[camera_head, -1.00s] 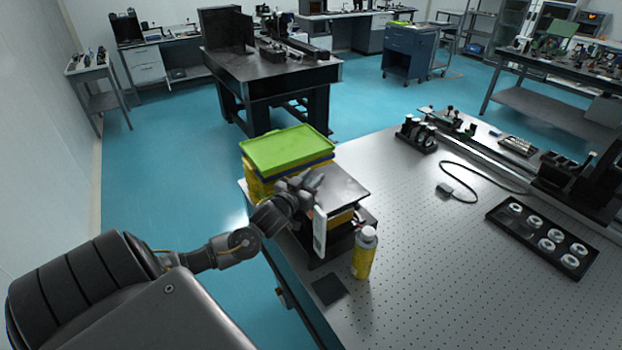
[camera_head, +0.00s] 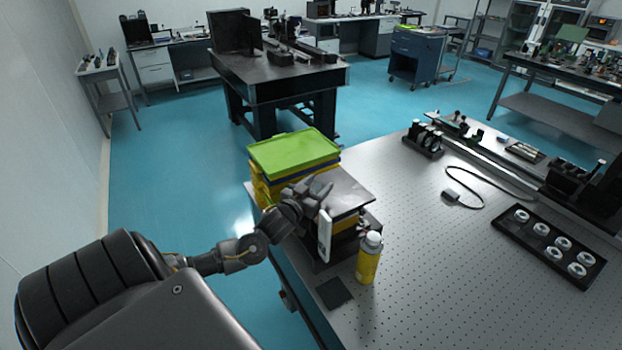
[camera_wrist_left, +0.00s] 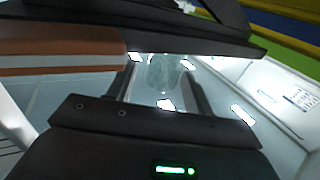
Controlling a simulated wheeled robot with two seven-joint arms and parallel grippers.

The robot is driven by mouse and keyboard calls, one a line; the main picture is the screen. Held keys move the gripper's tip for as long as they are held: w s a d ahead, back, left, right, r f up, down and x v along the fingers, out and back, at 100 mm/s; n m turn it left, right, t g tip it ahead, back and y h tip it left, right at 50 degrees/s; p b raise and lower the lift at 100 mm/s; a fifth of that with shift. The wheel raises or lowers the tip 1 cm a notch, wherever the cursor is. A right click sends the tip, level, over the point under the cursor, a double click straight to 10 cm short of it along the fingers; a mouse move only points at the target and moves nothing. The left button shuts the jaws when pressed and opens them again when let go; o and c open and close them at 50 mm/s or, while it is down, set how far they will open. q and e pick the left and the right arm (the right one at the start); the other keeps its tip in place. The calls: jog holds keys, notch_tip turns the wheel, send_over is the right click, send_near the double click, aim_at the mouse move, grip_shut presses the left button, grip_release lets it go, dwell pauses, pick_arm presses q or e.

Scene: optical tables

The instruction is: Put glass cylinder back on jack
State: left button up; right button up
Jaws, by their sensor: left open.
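The jack (camera_head: 350,187) has a dark, shiny, flat top plate and stands at the left edge of the perforated table. My left gripper (camera_head: 323,190) is low over the left part of this plate, with its fingers apart. In the left wrist view, a pale, greenish, see-through shape that looks like the glass cylinder (camera_wrist_left: 163,74) shows between the open fingers of my left gripper (camera_wrist_left: 162,84). Whether it touches the fingers or stands on the plate, I cannot tell. I cannot make out the cylinder in the head view. My right gripper is out of view.
Stacked bins with a green top (camera_head: 294,152) stand right behind the jack. A yellow bottle with a white cap (camera_head: 368,260) stands close in front of it, beside a white upright panel (camera_head: 325,236). A black tray of rings (camera_head: 548,247) lies at the right. The table's middle is clear.

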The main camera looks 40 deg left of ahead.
pick_arm(q)
jog(key=s+d+b, duration=0.2)
jog(key=s+b, duration=0.1)
jog(key=s, duration=0.9)
jog(key=shift+w+a, duration=0.1)
